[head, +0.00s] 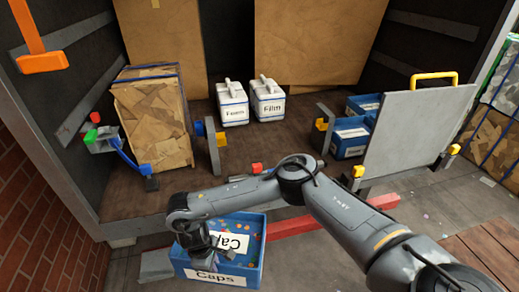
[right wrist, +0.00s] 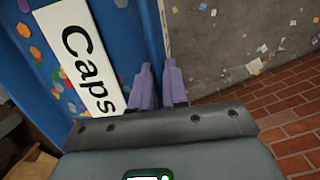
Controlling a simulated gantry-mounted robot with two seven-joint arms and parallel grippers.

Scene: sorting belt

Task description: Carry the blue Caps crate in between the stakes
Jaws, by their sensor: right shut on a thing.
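The blue Caps crate (head: 250,262) is at the lower middle of the head view, in front of the truck bed's edge, with a white "Caps" label and small coloured bits inside. My right gripper (head: 222,254) comes down over it. In the right wrist view its purple fingertips (right wrist: 160,88) are closed on the rim of the crate (right wrist: 45,75). Two grey upright stakes with yellow fittings stand on the bed, a left one (head: 213,152) and a right one (head: 327,125), with bare floor between them. My left gripper is not in view.
A strapped cardboard bale (head: 152,122) is left, blue crates (head: 350,142) are right behind a grey panel (head: 408,128). A red beam (head: 320,220) runs along the bed's front. An orange handle (head: 42,62) hangs upper left.

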